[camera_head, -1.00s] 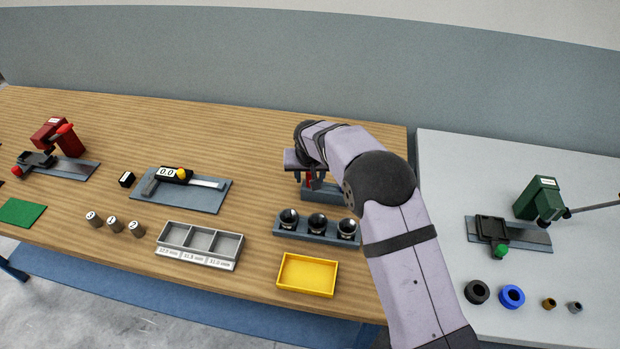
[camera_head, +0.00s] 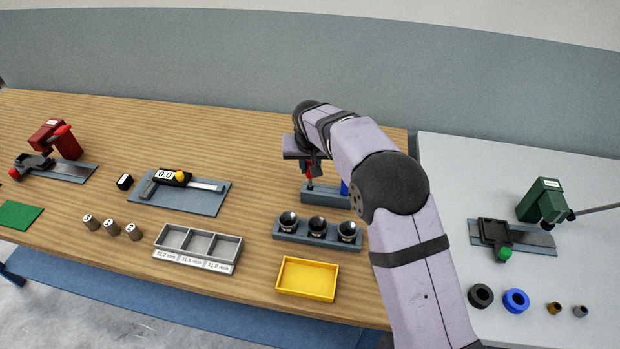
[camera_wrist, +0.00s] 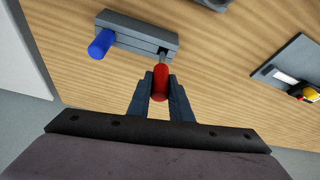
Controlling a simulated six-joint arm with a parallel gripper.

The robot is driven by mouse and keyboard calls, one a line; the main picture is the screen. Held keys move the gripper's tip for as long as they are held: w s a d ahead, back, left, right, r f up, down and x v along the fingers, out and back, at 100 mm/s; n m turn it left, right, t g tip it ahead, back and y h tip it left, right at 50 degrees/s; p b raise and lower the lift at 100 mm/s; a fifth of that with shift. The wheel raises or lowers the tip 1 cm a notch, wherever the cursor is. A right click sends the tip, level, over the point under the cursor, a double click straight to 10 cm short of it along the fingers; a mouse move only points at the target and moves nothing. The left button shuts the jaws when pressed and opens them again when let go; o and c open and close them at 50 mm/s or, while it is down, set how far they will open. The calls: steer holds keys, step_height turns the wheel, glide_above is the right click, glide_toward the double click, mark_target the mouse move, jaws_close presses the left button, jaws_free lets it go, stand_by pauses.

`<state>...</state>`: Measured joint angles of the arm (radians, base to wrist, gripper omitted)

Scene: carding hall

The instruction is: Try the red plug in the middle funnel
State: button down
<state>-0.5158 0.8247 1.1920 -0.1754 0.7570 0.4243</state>
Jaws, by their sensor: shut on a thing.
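My gripper (camera_head: 311,166) is shut on the red plug (camera_wrist: 160,82), which lies between both fingers in the wrist view. In the head view the red plug (camera_head: 309,173) hangs just above the left part of a grey block (camera_head: 325,196). In the wrist view a thin pin runs from it toward a dark hole in that block (camera_wrist: 130,33); I cannot tell whether its tip is clear. A blue plug (camera_wrist: 101,43) stands in the block's other end. The middle funnel (camera_head: 317,227) is black and sits in a grey rack (camera_head: 303,238) in front of the block. It looks empty.
A left funnel (camera_head: 288,221) and right funnel (camera_head: 347,231) flank the middle one closely. A yellow tray (camera_head: 307,292) lies in front of the rack. A three-part grey tray (camera_head: 197,246) and a gauge (camera_head: 180,189) are to the left.

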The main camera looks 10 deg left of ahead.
step_height(320, 180, up, 5)
steer(key=shift+r+b, duration=0.15)
steer(key=shift+b, duration=0.35)
steer(key=shift+r, duration=0.15)
steer(key=shift+r+p, duration=2.3)
steer(key=shift+r, duration=0.05)
